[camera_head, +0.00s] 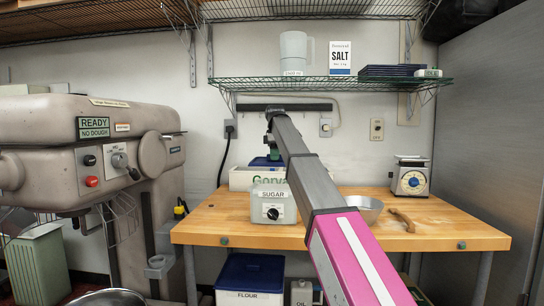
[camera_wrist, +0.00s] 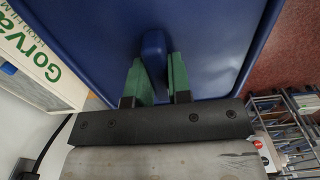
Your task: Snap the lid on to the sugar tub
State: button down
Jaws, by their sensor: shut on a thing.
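The sugar tub (camera_head: 272,208) is a pale tub with a SUGAR label and a dark dial on its front. It stands on the wooden table near the front edge. A blue lid (camera_head: 264,162) appears above and behind it in the head view. In the wrist view, the lid (camera_wrist: 210,30) fills most of the picture. My gripper (camera_wrist: 155,65) is shut on the lid's raised blue handle, with a green finger on either side. My gripper (camera_head: 269,143) is small and partly hidden by my arm in the head view. The gap between lid and tub is hard to judge.
A white crate with green lettering (camera_head: 240,180) stands behind the tub and shows in the wrist view (camera_wrist: 40,60). A metal bowl (camera_head: 369,207), a wooden-coloured tool (camera_head: 402,219) and a scale (camera_head: 410,178) are at the right. A mixer (camera_head: 90,140) stands left. A wire shelf (camera_head: 330,84) hangs above.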

notch_tip(320, 180, down, 7)
dwell(1.1)
jog(key=shift+f, duration=1.05)
dwell(1.2)
jog(key=c, duration=1)
grip_release()
jog(key=shift+r, duration=0.1)
